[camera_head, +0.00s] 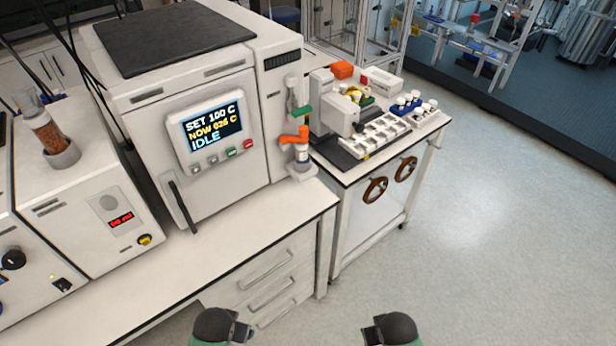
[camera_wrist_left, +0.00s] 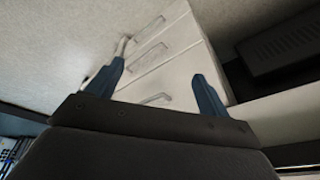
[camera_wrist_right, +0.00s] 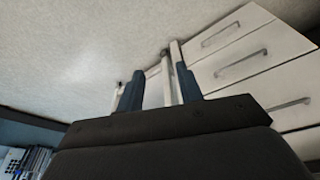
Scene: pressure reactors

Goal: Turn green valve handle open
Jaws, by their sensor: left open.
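The green valve handle (camera_head: 302,111) is on the upper part of a small upright valve assembly at the right front corner of the white furnace. An orange handle (camera_head: 294,136) sits below it on the same assembly. My left gripper (camera_wrist_left: 158,85) is open and empty in the left wrist view, in front of the bench drawers. My right gripper (camera_wrist_right: 162,90) is open and empty in the right wrist view. In the head view both arms show only at the bottom edge, well below and apart from the valve.
The furnace (camera_head: 160,130) has a lit screen (camera_head: 212,124) and a dark door handle (camera_head: 181,207). A white bench (camera_head: 200,260) runs along the left. A cart (camera_head: 345,180) with vials and two brown rings stands right of the valve. The floor at right is clear.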

